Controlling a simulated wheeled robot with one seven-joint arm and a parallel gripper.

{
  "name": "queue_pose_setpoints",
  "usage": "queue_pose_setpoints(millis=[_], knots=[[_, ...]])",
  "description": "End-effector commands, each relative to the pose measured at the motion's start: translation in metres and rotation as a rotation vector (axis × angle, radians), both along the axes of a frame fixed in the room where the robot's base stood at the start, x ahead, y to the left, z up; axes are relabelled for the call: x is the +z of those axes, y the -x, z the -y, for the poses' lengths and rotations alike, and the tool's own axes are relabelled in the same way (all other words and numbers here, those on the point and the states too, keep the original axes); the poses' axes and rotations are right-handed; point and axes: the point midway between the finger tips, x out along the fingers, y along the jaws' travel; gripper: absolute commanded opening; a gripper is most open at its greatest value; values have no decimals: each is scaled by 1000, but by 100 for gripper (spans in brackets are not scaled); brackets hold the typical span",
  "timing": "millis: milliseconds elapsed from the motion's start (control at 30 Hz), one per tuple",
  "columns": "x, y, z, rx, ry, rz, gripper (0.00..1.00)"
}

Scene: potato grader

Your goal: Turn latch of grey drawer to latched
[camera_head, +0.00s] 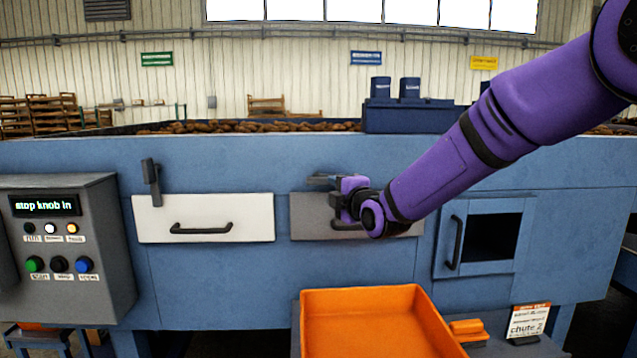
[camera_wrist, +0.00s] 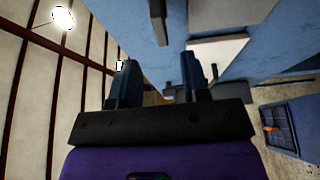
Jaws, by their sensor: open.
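The grey drawer (camera_head: 309,218) is in the blue machine front, right of centre in the head view, and looks shut. Its dark latch (camera_head: 322,179) lies about level at the drawer's top edge. My gripper (camera_head: 340,200) is in front of the drawer's upper part, just below the latch, and hides part of the drawer and its handle. In the wrist view my gripper (camera_wrist: 159,78) has its two fingers apart with nothing clearly held. A dark bar (camera_wrist: 158,22), seemingly the latch, lies above and beyond the fingers. Whether anything touches the latch is unclear.
A white drawer (camera_head: 255,217) with an upright latch (camera_head: 151,182) is to the left. A control box (camera_head: 105,225) stands farther left. An orange tray (camera_head: 365,325) is below the grey drawer. A framed opening with a handle (camera_head: 455,243) is to the right.

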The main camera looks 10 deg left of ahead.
Motion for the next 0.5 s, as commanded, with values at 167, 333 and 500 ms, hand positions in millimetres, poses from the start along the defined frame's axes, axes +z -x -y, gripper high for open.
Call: queue_pose_setpoints(millis=[167, 333, 500], knots=[[0, -23, -18, 0, -2, -2, 43], [0, -47, -37, -2, -2, -2, 43], [0, -65, -51, -1, -2, -3, 43]])
